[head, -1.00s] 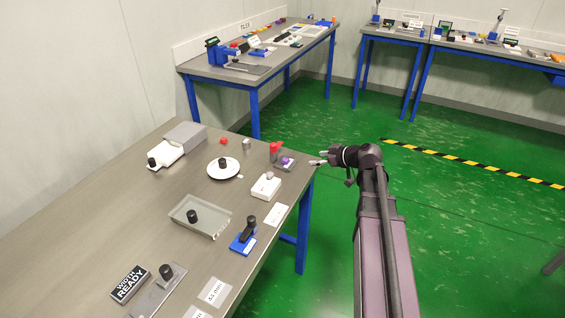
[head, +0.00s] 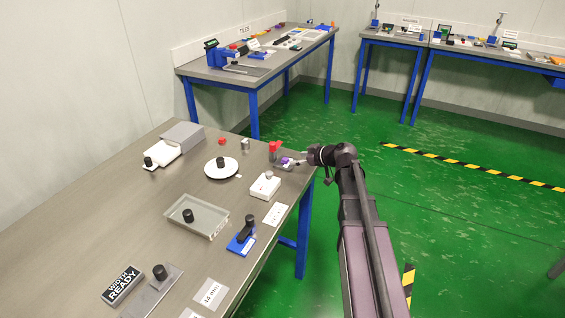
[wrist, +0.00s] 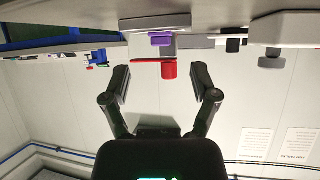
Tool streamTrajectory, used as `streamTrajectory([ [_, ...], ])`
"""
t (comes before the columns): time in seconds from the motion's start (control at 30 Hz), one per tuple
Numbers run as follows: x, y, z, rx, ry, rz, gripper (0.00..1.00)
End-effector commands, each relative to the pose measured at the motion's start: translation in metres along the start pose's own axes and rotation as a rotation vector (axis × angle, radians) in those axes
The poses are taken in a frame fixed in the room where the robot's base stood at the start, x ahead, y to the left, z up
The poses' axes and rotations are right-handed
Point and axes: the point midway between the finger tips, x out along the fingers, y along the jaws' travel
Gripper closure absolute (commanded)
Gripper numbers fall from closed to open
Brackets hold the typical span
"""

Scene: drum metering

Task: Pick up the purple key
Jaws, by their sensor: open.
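The purple key (head: 285,160) is a small purple piece on a grey holder (head: 284,167) near the right edge of the near table. In the wrist view, which looks upside down, the purple key (wrist: 160,40) lies ahead, roughly between the lines of the two fingers. My gripper (head: 298,159) is at the table's right edge, just right of the key. In the wrist view my gripper (wrist: 160,78) is open, with nothing between its fingers. Whether a finger touches the holder cannot be told.
A red-topped post (head: 274,148) stands right behind the key; it also shows in the wrist view (wrist: 169,70). A white block with a knob (head: 265,186) and a white round plate (head: 222,168) are nearby. Green floor is free right of the table.

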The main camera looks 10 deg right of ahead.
Motion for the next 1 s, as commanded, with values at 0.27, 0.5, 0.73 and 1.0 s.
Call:
streamTrajectory([
  [0.27, 0.005, 0.000, 0.000, -0.001, 0.000, -0.001, 0.23],
  [0.5, 0.032, -0.001, -0.003, -0.002, -0.001, -0.003, 0.23],
  [0.73, 0.051, -0.001, -0.003, -0.001, -0.001, -0.002, 0.23],
  [1.0, 0.053, -0.002, -0.005, -0.001, 0.000, -0.002, 0.23],
])
